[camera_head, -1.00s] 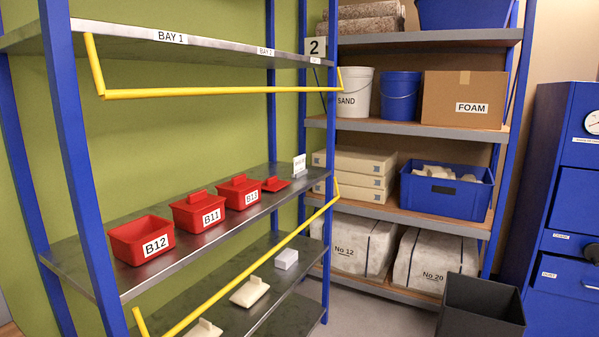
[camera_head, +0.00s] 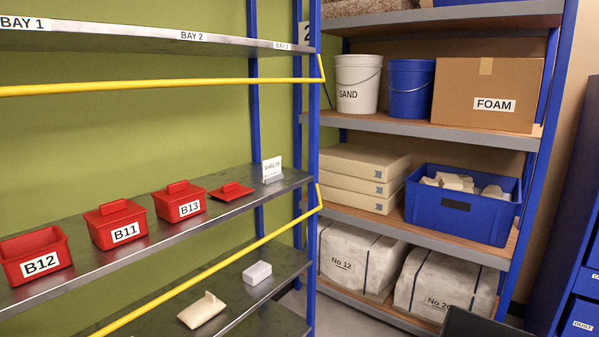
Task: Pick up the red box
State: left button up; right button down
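Three red boxes stand in a row on the middle metal shelf at the left. The box labelled B12 (camera_head: 38,257) is nearest and has no lid on it. The box labelled B11 (camera_head: 117,224) is in the middle with a handled lid on. The box labelled B13 (camera_head: 180,201) is farther along, also lidded. A loose red lid (camera_head: 232,191) lies flat on the shelf beyond B13. Neither of my grippers is in view.
Yellow rails (camera_head: 180,285) run along the shelf fronts. The lower shelf holds a pale handled piece (camera_head: 202,312) and a small white box (camera_head: 257,272). Behind stand a blue crate (camera_head: 462,217), a FOAM carton (camera_head: 485,85) and wrapped blocks. A dark bin (camera_head: 476,324) is at the bottom right.

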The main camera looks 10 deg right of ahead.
aim_at(27, 257)
jog(key=i+l, duration=0.1)
jog(key=l, duration=0.2)
jog(key=u, duration=1.3)
jog(key=i+l+z, duration=0.1)
jog(key=i+z, duration=0.25)
